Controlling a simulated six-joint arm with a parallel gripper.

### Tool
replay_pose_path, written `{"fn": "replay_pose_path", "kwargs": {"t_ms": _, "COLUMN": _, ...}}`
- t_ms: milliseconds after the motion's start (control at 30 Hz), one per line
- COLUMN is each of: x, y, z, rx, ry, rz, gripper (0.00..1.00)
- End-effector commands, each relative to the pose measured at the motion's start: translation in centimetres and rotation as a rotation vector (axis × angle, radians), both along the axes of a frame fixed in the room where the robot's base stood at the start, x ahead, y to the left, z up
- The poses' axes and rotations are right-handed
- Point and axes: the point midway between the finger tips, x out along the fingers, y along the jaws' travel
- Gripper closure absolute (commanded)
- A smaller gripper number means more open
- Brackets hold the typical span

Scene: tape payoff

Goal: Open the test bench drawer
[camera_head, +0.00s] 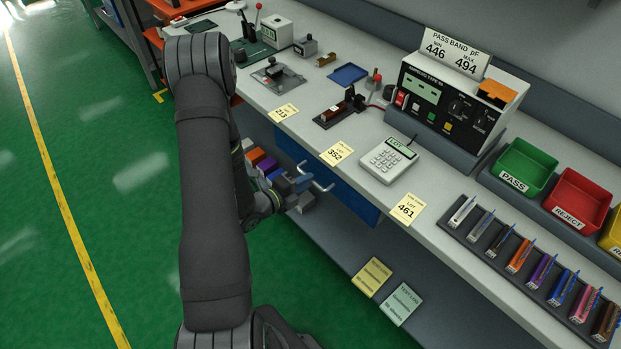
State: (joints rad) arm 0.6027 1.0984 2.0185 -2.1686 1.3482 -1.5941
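The drawer's blue front (352,198) is below the bench top, under the lot cards, and looks flush with the bench as far as I can see. Pale metal handle parts (326,187) stick out from its left portion. My gripper (300,185) is low in front of the bench, right at the handle in the picture. Whether it touches the handle, and whether its fingers are open or shut, I cannot tell. My arm hides part of the area left of the drawer.
Coloured blocks (264,166) show behind my wrist, below the bench. Green floor (90,130) at left is clear.

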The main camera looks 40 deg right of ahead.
Motion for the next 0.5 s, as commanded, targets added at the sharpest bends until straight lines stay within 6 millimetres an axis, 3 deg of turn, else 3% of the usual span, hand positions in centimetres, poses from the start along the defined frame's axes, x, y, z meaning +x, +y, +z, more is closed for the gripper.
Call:
{"fn": "replay_pose_path", "kwargs": {"t_ms": 200, "x": 0.0, "y": -2.1, "z": -0.4, "rx": -0.001, "ry": -0.001, "rz": -0.001, "gripper": 0.83}}
{"fn": "replay_pose_path", "kwargs": {"t_ms": 500, "x": 0.0, "y": -2.5, "z": -0.5, "rx": 0.000, "ry": 0.000, "rz": 0.000, "gripper": 0.83}}
